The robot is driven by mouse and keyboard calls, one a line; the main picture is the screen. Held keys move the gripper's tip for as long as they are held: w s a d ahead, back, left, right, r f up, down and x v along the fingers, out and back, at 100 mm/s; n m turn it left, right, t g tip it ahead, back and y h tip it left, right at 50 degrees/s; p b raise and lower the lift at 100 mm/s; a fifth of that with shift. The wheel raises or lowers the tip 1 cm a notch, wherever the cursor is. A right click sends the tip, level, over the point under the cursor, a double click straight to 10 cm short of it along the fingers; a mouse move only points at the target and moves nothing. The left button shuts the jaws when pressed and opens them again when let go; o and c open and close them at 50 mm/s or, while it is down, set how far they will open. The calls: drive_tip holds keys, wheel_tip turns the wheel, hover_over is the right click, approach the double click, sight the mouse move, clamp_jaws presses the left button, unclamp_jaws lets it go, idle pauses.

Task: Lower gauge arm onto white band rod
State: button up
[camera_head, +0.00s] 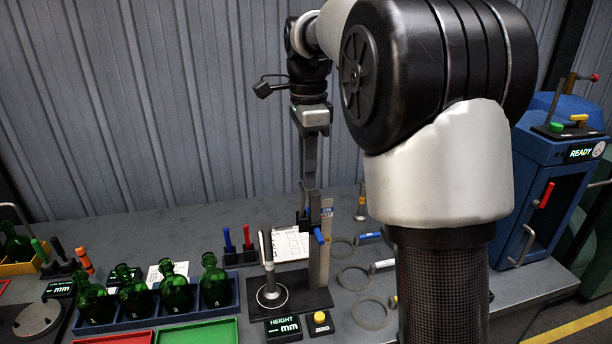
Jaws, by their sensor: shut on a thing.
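The height gauge stands on a dark base (312,299) at the bench's middle, with an upright grey column (326,250) and a blue knob (320,237). My gripper (306,212) points down beside the upper column, shut on what looks like the dark gauge arm (303,224); the grip itself is small and partly hidden. A slim upright rod (269,262) with pale and dark parts stands inside a ring on the base, left of the column. My gripper is above and right of the rod. Whether the gauge arm lies over the rod is unclear.
Green bottles (175,291) stand in a blue rack left of the gauge. A HEIGHT display (283,328) and yellow ZERO button (320,317) sit in front. Rings (370,313) lie to the right. Blue and red pens (247,238) stand behind, near a white sheet (290,244).

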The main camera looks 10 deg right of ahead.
drive_tip(key=shift+a+r+p, duration=0.1)
drive_tip(key=shift+a+p, duration=0.25)
drive_tip(key=shift+a, duration=1.05)
drive_tip(key=shift+a+f+b, duration=0.15)
drive_tip(key=shift+a+f, duration=0.5)
drive_tip(key=shift+a, duration=0.7)
drive_tip(key=shift+a+f+b, duration=0.15)
drive_tip(key=shift+a+f, duration=0.55)
drive_tip(key=shift+a, duration=0.65)
drive_tip(key=shift+a+f+b, duration=0.15)
drive_tip(key=shift+a+f, duration=0.5)
drive_tip(key=shift+a, duration=0.7)
drive_tip(key=o, duration=1.6)
drive_tip(key=shift+r, duration=0.1)
